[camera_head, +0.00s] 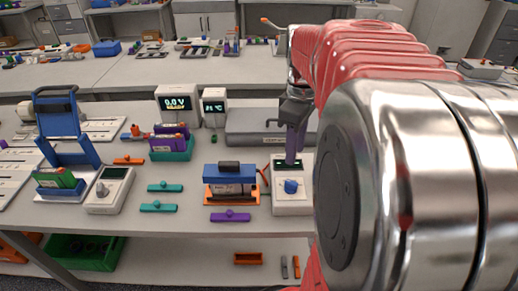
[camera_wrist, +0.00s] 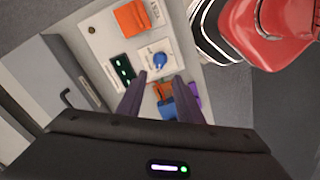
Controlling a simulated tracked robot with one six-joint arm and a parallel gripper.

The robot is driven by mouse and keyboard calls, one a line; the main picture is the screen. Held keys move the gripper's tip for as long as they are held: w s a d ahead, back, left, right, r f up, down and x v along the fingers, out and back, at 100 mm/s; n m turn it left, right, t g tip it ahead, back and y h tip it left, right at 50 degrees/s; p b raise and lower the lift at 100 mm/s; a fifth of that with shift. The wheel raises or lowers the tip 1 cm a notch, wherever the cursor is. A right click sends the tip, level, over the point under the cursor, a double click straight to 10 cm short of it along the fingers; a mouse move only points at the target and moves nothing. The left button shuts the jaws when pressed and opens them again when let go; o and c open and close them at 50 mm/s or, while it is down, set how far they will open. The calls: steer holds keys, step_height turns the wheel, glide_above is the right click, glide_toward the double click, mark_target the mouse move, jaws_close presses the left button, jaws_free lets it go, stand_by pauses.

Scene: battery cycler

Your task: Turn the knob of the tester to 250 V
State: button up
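A white box with a blue knob (camera_head: 291,186) and a small dark display (camera_head: 284,163) stands near the front of the bench; I take it to be the tester (camera_head: 293,207). The wrist view also shows its blue knob (camera_wrist: 160,60) on a pale dial plate, beside the dark display with green marks (camera_wrist: 123,68). The knob's setting is too small to read. My gripper (camera_head: 291,160) points down over the back part of the tester, behind the knob. In the wrist view its two dark fingers (camera_wrist: 159,78) are apart with nothing between them, and the knob shows beyond the tips.
An orange block (camera_wrist: 132,18) shows by the tester. A blue-and-orange battery holder (camera_head: 231,185) stands close to its left, and a grey flat case (camera_head: 250,125) behind it. Another white device with a grey knob (camera_head: 110,190) stands further left. My arm hides the right side.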

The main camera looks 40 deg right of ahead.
mark_target(292, 181)
step_height(292, 181, down, 11)
steer(key=shift+f, duration=0.2)
stand_by(0.3)
steer(key=shift+c, duration=0.2)
jaws_close()
steer(key=shift+d, duration=0.15)
